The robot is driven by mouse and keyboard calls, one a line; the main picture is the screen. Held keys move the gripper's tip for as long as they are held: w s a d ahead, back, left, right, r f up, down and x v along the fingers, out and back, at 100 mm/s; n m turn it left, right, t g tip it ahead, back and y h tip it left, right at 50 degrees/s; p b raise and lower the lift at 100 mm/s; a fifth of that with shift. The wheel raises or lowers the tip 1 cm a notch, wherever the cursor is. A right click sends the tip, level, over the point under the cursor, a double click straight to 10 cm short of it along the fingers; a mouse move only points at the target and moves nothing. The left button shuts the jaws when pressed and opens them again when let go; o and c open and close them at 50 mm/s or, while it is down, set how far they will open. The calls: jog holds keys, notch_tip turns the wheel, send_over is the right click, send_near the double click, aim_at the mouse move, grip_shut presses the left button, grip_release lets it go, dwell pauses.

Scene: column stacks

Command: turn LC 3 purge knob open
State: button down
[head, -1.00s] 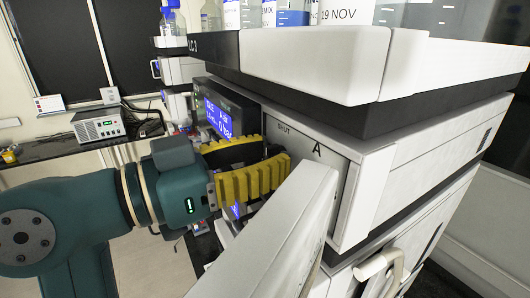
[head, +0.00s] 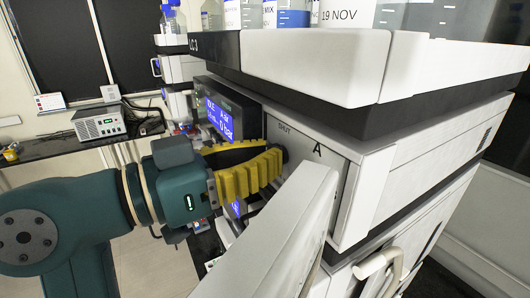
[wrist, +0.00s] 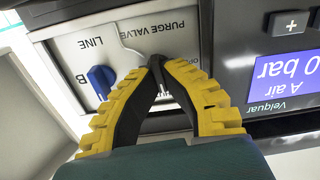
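The LC 3 stack fills the right of the head view, with its LC 3 label (head: 200,42) at the upper left corner. Its pump module front panel (head: 320,150) reads SHUT and A. In the wrist view the panel appears upside down, with PURGE VALVE and LINE lettering (wrist: 130,30). My gripper (wrist: 155,62) has its yellow-and-black fingers drawn together at the tips, beside the part-hidden OPEN marking. The tips close on a small dark purge knob (wrist: 157,60), mostly covered by them. In the head view my gripper (head: 278,152) reaches the panel from the left.
An open white door (head: 280,235) stands close below and right of my gripper. A blue display (head: 218,115) is just left of the panel. A blue knob (wrist: 101,80) sits beside the letter B. Bottles (head: 290,14) stand on top of the stack.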

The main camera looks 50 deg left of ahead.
jog(key=n+p, duration=0.2)
jog(key=n, duration=0.2)
jog(key=shift+r, duration=0.1)
jog(key=shift+w+a+f+n+p, duration=0.1)
jog(key=shift+n+p, duration=2)
jog(key=shift+n, duration=0.75)
jog(key=shift+a+f+n+p, duration=0.1)
jog(key=shift+n+p, duration=1.95)
jog(key=shift+n, duration=0.8)
jog(key=shift+f, duration=0.1)
jog(key=c, duration=1.2)
grip_release()
